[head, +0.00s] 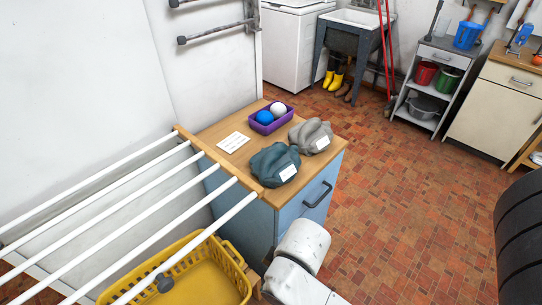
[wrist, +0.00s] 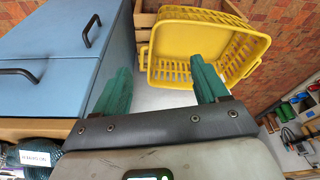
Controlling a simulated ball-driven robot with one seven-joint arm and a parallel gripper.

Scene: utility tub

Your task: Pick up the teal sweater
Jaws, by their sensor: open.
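The teal sweater (head: 268,172) is a crumpled dark teal bundle with a white label. It sits on the wooden top of the blue cabinet (head: 262,215), near its front edge. A grey crumpled bundle (head: 302,136) with a white label lies just behind it to the right. In the wrist view, a dark bundle with a white label (wrist: 35,158), probably the sweater, is cut off at the lower left. My gripper (wrist: 160,84) is open, with its two green fingers wide apart and nothing between them. In the head view its fingers do not show.
A purple bin (head: 271,121) with a blue and a white ball and a white card (head: 233,142) share the cabinet top. White drying-rack bars (head: 130,205) reach its left edge. A yellow basket (head: 190,275) stands below them. The tiled floor to the right is open.

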